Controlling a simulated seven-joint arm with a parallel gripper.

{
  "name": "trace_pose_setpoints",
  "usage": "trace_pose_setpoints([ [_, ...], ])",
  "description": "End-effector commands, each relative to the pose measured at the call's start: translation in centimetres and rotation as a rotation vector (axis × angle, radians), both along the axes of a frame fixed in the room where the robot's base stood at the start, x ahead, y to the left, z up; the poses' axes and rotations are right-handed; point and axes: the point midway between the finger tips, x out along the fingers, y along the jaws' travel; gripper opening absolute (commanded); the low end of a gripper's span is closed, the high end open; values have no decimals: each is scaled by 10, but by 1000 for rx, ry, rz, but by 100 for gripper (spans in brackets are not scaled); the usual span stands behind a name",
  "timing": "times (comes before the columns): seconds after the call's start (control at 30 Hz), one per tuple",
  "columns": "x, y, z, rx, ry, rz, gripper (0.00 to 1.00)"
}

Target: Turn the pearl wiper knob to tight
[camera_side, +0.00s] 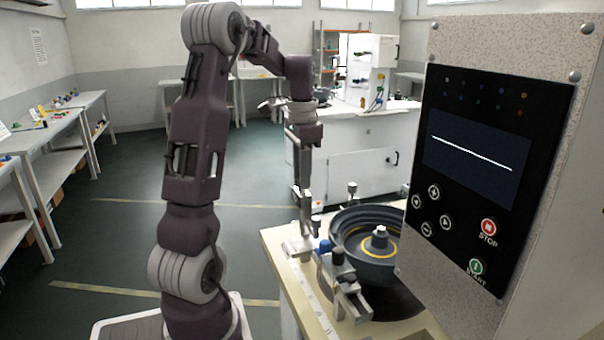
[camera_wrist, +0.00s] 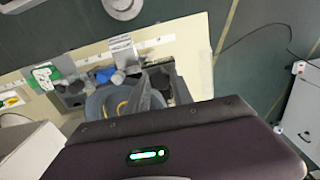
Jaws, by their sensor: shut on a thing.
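My gripper (camera_side: 306,226) points straight down at the left end of the bowl machine in the side view. Its dark fingers (camera_wrist: 162,84) show in the wrist view, closed in around what appears to be the wiper knob, which they mostly hide. I cannot read the knob's angle or any tight mark. Beside the fingertips stand small grey and dark knobs (camera_side: 337,257) on a metal bracket (camera_side: 350,298). The dark round bowl (camera_side: 350,228) with a yellow ring and a centre post is right of my gripper.
A control cabinet (camera_side: 560,130) with a screen (camera_side: 470,158) showing a white line stands close at the right. A pale strip with marks (camera_side: 312,290) runs along the cream table (camera_side: 283,262). A white bench (camera_side: 350,170) is behind. The floor at left is clear.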

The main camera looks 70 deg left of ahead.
Motion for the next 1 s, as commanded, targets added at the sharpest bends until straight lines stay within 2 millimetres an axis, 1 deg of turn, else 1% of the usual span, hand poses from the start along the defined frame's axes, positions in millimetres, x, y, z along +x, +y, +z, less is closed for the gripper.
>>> trace_pose_setpoints([
  [0.23,1,0,1,3,-2,-2,0],
  [0.27,1,0,1,3,-2,-2,32],
  [0.3,1,0,1,3,-2,-2,39],
  [0.37,1,0,1,2,-2,-1,49],
  [0.67,0,0,2,2,-1,0,49],
  [0.77,1,1,16,4,-3,-1,49],
  [0.9,1,1,46,6,-4,-1,49],
  [1.0,1,1,62,4,-3,0,49],
])
